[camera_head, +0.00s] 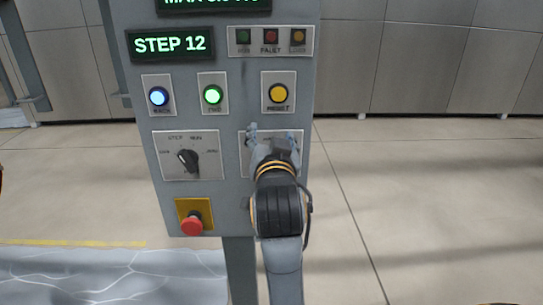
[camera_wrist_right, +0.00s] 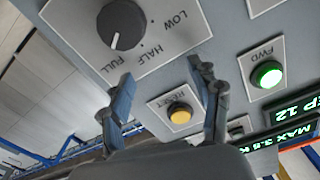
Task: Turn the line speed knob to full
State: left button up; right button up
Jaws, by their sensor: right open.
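The line speed knob (camera_wrist_right: 122,24) is a round black knob on a light plate (camera_wrist_right: 190,38) marked LOW, HALF and FULL in the right wrist view. Its white mark points down in that view, close to the FULL label. In the head view my right gripper and wrist hide the knob, and only edges of its plate (camera_head: 244,160) show. My right gripper (camera_head: 272,136) is in front of that plate. In the right wrist view my right gripper (camera_wrist_right: 162,80) has its two fingers apart with nothing between them, and the knob lies beyond the left finger. My left gripper is not clearly seen.
The grey panel also carries a mode knob (camera_head: 188,160), a red emergency stop (camera_head: 192,224), a blue button (camera_head: 158,96), a green FWD button (camera_head: 212,94) and a yellow RESET button (camera_head: 278,93). A display (camera_head: 170,44) reads STEP 12. Floor right of the panel is clear.

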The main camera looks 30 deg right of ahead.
aim_at(271, 115)
jog(key=shift+r, duration=1.8)
jog(key=shift+f, duration=0.1)
